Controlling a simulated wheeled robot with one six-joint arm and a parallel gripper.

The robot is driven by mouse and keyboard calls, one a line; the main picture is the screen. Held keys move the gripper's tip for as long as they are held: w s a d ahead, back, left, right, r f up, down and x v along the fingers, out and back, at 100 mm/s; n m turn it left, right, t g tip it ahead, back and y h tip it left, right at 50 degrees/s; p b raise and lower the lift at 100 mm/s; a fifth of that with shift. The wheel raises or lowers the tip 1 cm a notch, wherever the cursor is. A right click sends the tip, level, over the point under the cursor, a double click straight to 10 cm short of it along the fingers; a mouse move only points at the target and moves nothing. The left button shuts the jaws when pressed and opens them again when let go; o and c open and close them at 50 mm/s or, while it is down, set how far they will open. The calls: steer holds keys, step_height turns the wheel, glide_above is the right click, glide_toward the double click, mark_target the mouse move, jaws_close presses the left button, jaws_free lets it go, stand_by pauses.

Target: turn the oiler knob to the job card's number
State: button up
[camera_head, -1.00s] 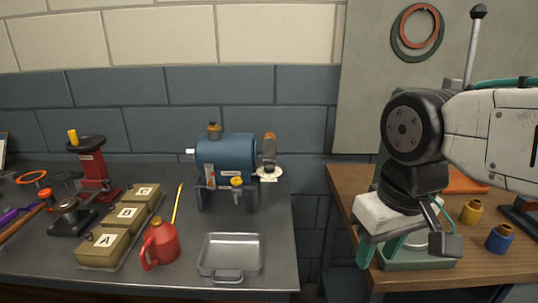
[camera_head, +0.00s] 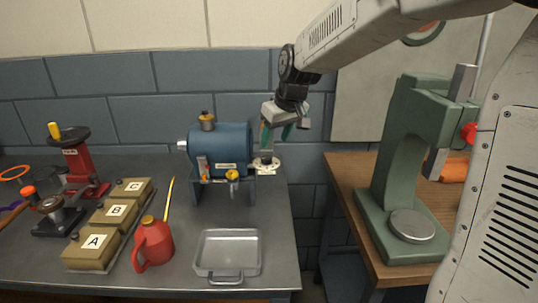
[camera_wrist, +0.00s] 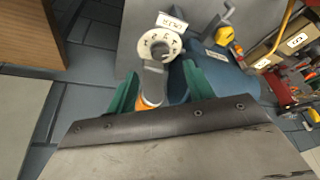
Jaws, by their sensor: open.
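The oiler's white numbered dial (camera_wrist: 160,44) lies at the end of the blue casing. It also shows at the casing's right side in the head view (camera_head: 265,167). Its knob (camera_wrist: 153,78) appears as a grey bar with an orange end, pointing towards my gripper in the wrist view. My gripper (camera_wrist: 160,88) is open, its green fingers on either side of the bar in that view. I cannot tell whether they touch it. In the head view my gripper (camera_head: 277,135) is above the dial and hides the orange end. I cannot make out a job card.
The blue casing (camera_head: 220,143) stands at the back of the grey bench. A metal tray (camera_head: 228,250), a red oil can (camera_head: 153,243) and lettered boxes (camera_head: 97,241) stand in front and left. A green press (camera_head: 391,150) stands on the wooden table at right.

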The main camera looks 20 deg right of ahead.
mark_target(268, 158)
steer(key=x, duration=0.8)
steer(key=shift+w, duration=0.25)
steer(key=c, duration=1)
